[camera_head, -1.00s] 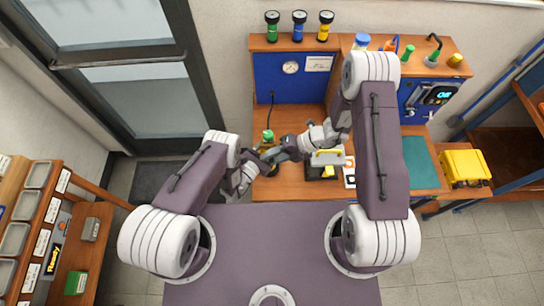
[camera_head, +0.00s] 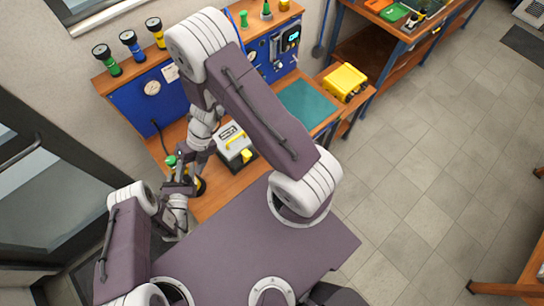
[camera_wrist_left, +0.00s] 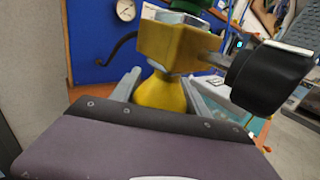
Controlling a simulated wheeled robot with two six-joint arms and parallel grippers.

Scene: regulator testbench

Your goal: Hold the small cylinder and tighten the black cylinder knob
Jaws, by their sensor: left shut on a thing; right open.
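The small cylinder (camera_wrist_left: 160,95) is yellow with a brass hexagonal body above it and a green top, seen close in the left wrist view. My left gripper (camera_wrist_left: 162,88) is shut on it, one finger on each side. The black cylinder knob (camera_wrist_left: 268,78) sticks out to the right of the brass body. In the head view the green top (camera_head: 170,160) shows beside the grippers. My right gripper (camera_head: 184,175) is open close to it; its exact distance from the knob is hard to see. A grey finger-like part (camera_wrist_left: 298,28) shows above the knob. My left gripper is mostly hidden in the head view.
A grey box with a yellow handle (camera_head: 234,147) stands on the wooden bench, right of the grippers. A blue panel with a gauge (camera_head: 152,88) stands behind. A teal mat (camera_head: 308,103) and a yellow case (camera_head: 344,82) lie further right.

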